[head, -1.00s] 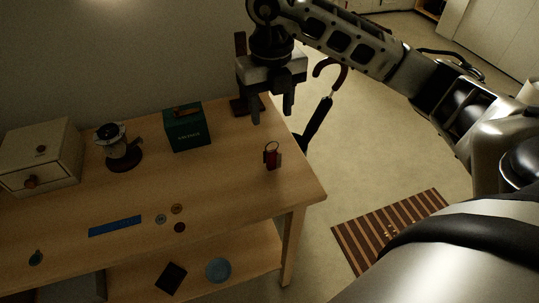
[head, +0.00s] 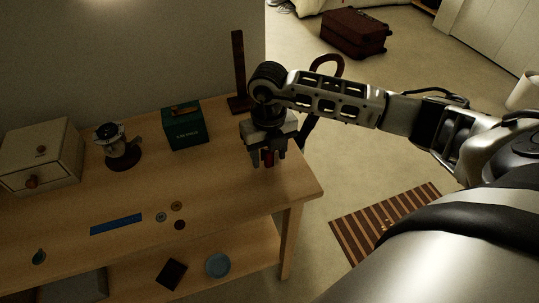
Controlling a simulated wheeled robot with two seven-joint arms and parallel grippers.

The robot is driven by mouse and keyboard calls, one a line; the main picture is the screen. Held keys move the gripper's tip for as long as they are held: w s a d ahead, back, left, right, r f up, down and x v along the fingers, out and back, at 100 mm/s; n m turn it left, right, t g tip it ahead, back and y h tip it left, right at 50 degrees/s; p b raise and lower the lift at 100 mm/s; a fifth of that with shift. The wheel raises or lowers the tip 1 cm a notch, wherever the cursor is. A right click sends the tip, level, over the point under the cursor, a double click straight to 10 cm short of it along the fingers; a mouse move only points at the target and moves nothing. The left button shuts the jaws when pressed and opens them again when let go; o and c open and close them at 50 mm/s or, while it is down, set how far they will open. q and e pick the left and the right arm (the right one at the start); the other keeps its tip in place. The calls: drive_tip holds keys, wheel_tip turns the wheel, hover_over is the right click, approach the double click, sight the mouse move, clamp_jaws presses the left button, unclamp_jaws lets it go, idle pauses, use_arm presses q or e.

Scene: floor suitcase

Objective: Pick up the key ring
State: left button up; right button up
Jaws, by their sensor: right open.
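A small red item with dark parts, which looks like the key ring (head: 269,159), is on the wooden table near its right end. It is mostly hidden by my right gripper; only some red shows between the fingers. My right gripper (head: 267,161) points down over it, open, with one finger on either side of it. I cannot tell whether the fingers touch it. My left gripper is not in view.
The table (head: 235,205) also holds a dark green box (head: 186,128), a coffee grinder (head: 117,148), a small drawer cabinet (head: 42,155), a blue ruler (head: 116,224) and several small discs. A dark post (head: 239,70) stands behind the gripper. A suitcase (head: 354,33) lies on the floor.

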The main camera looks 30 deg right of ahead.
drive_tip(key=c, duration=0.9)
drive_tip(key=shift+c, duration=0.2)
drive_tip(key=shift+r, duration=0.55)
wheel_tip(320, 180, up, 2)
drive_tip(key=shift+a+r, duration=0.15)
drive_tip(key=shift+r, duration=0.1)
drive_tip(key=s+a+r+b, duration=0.1)
drive_tip(key=s+a+r, duration=0.8)
drive_tip(key=shift+s+a+r, duration=0.2)
drive_tip(key=shift+s+a, duration=0.15)
drive_tip(key=shift+a, duration=0.05)
